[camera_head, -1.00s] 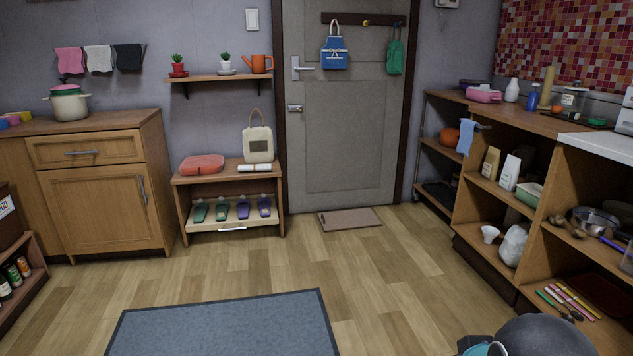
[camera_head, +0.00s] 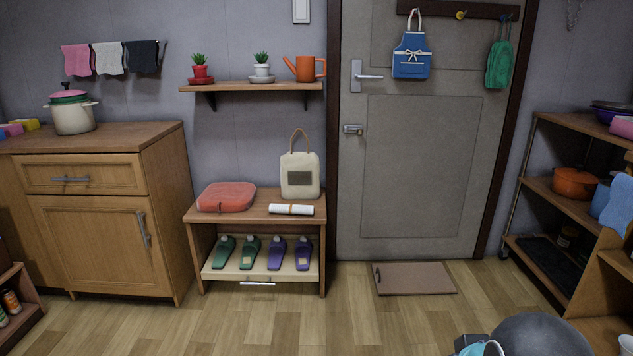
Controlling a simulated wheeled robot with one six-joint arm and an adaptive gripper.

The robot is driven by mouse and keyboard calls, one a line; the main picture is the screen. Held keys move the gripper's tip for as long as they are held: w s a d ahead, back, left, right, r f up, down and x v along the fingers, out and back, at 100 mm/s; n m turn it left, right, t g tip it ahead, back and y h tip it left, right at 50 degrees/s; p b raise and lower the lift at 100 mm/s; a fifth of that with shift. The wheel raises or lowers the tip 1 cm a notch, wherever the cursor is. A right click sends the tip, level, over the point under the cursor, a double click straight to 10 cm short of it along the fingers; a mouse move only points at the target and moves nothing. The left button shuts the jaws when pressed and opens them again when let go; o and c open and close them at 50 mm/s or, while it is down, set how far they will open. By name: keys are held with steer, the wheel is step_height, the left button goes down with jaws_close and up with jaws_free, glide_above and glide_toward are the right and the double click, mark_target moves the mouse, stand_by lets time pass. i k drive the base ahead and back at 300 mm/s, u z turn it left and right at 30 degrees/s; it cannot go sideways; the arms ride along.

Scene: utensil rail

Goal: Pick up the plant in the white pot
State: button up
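The plant in the white pot (camera_head: 262,69) stands upright on a saucer on the wall shelf (camera_head: 240,89), near the middle. A similar plant in a red pot (camera_head: 200,71) stands to its left, and an orange watering can (camera_head: 305,68) is to its right. A rounded dark grey part of my own body shows at the bottom right, with a small teal and white piece beside it. My gripper's fingers cannot be made out, and nothing of mine is near the plant.
Below the shelf stands a low bench (camera_head: 254,205) with a red case, a beige bag (camera_head: 300,175), a white roll and shoes. A wooden cabinet (camera_head: 98,215) is at left, open shelving at right. A doormat (camera_head: 415,278) lies by the door. The floor before the bench is clear.

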mark_target(261, 69)
steer(key=u, duration=0.35)
steer(key=i, duration=1.9)
steer(key=u, duration=0.35)
